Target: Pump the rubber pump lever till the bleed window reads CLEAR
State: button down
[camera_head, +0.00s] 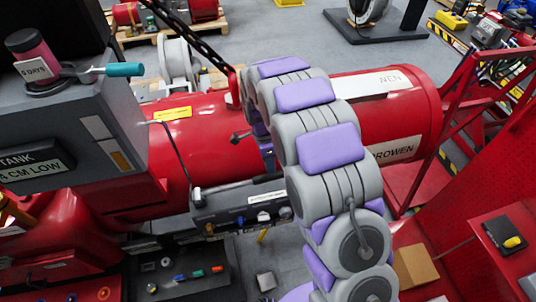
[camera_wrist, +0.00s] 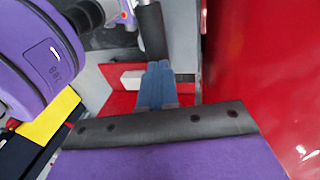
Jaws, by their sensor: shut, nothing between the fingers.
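My gripper's blue fingers (camera_wrist: 157,68) are together and empty in the wrist view. A dark, rod-like grip (camera_wrist: 151,32), which may be the rubber pump lever, stands just beyond the fingertips. I cannot tell whether they touch it. In the head view my grey and purple arm reaches over the red cylinder (camera_head: 370,112), and my gripper is hidden. A grey block (camera_head: 235,213) with small knobs and fittings sits in front of the cylinder, left of my arm. I cannot make out a bleed window or its reading.
A grey cabinet (camera_head: 75,120) at left carries a "TANK" plate (camera_head: 32,163), a teal-handled tool (camera_head: 124,70) and a pink container (camera_head: 34,60). A black tray (camera_head: 188,277) with small coloured parts lies at the front. Red railing (camera_head: 470,90) stands at right. A red surface (camera_wrist: 265,70) fills the wrist view's right.

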jog(key=shift+f, duration=0.25)
jog(key=shift+d+f+b, duration=0.15)
jog(key=shift+f+b, duration=0.1)
jog(key=shift+f, duration=0.5)
jog(key=shift+d+f+b, duration=0.15)
jog(key=shift+f+b, duration=0.05)
jog(key=shift+f, duration=0.55)
jog(key=shift+r, duration=0.1)
